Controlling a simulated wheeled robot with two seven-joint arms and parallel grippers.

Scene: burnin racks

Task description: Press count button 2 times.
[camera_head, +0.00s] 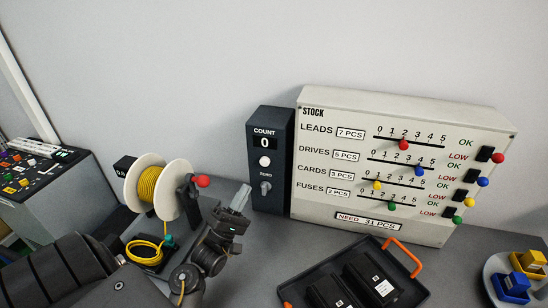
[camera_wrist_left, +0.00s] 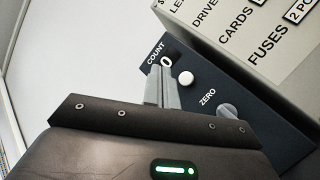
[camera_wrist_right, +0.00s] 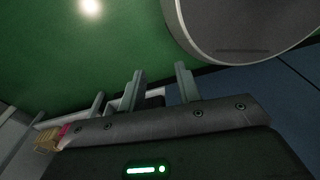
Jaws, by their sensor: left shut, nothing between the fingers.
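The dark count box (camera_head: 270,185) stands upright against the wall, left of the stock board. Its display (camera_head: 264,143) reads 0. The white round count button (camera_head: 264,161) is below the display, and it also shows in the left wrist view (camera_wrist_left: 186,78). A grey zero knob (camera_head: 265,187) is lower on the box. My left gripper (camera_head: 241,198) is shut and empty, in front of and to the lower left of the button. In the left wrist view its fingertips (camera_wrist_left: 160,84) appear just left of the button, apparently apart from it. My right gripper (camera_wrist_right: 161,82) is open and empty, away from the box.
The stock board (camera_head: 400,165) with sliders stands right of the box. A yellow wire spool (camera_head: 158,186) is left of my left gripper. A black tray (camera_head: 290,290) with an orange handle holds dark packs. A plate with blue and yellow parts (camera_head: 495,265) is at right.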

